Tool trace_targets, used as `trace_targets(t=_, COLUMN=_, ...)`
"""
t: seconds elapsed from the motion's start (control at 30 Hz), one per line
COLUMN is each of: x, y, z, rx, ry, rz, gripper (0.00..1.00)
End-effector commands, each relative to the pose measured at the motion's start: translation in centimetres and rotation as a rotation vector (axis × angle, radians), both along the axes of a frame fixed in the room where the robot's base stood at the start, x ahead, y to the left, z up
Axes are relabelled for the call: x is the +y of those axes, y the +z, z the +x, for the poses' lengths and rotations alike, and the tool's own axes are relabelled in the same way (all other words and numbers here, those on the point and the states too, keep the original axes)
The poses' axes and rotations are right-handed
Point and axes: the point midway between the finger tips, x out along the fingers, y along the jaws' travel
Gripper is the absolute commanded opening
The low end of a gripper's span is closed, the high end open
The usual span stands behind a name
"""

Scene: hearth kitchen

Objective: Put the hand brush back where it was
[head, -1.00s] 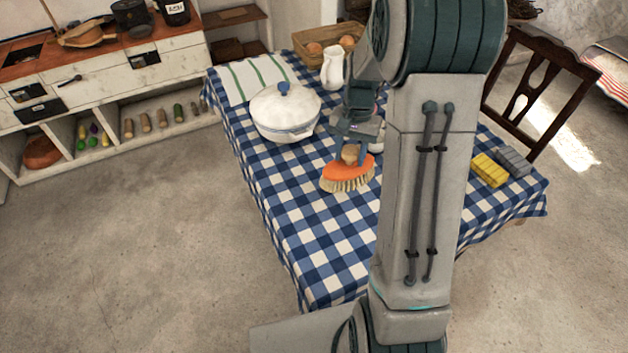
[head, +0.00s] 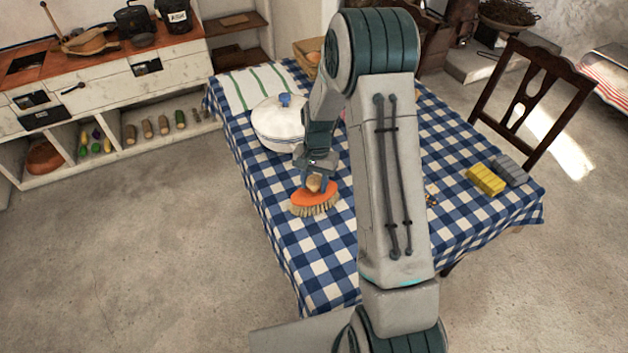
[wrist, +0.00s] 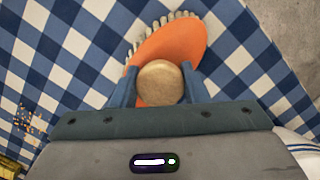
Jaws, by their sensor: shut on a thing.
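The hand brush has an orange top (head: 311,197), pale bristles and a round wooden knob (head: 314,183). My gripper (head: 316,184) is shut on the knob, with the brush bristles down over the blue-and-white checked table cloth (head: 320,253), near the table's left edge. In the wrist view the orange brush (wrist: 176,50) lies beyond the knob (wrist: 160,83), which sits between the two blue fingers (wrist: 159,88). I cannot tell whether the bristles touch the cloth.
A white lidded pot (head: 277,125) stands just behind the brush. A yellow block (head: 486,179) and a grey block (head: 511,167) lie at the right end. Small crumbs (wrist: 30,121) lie on the cloth. The front left cloth is clear.

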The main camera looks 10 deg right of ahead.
Motion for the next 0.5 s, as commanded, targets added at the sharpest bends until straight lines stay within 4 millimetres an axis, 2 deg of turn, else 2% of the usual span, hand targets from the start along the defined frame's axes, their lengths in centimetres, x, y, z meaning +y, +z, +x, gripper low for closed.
trace_targets(t=0.27, x=-0.02, y=-0.48, z=0.01, rx=0.0, ry=0.0, rz=0.0, gripper=0.19)
trace_targets(t=0.3, x=-0.02, y=-0.31, z=0.0, rx=0.0, ry=0.0, rz=0.0, gripper=0.52)
trace_targets(t=0.33, x=-0.03, y=-0.3, z=0.0, rx=0.0, ry=0.0, rz=0.0, gripper=0.6)
trace_targets(t=0.5, x=-0.03, y=-0.29, z=0.0, rx=0.0, ry=0.0, rz=0.0, gripper=0.62)
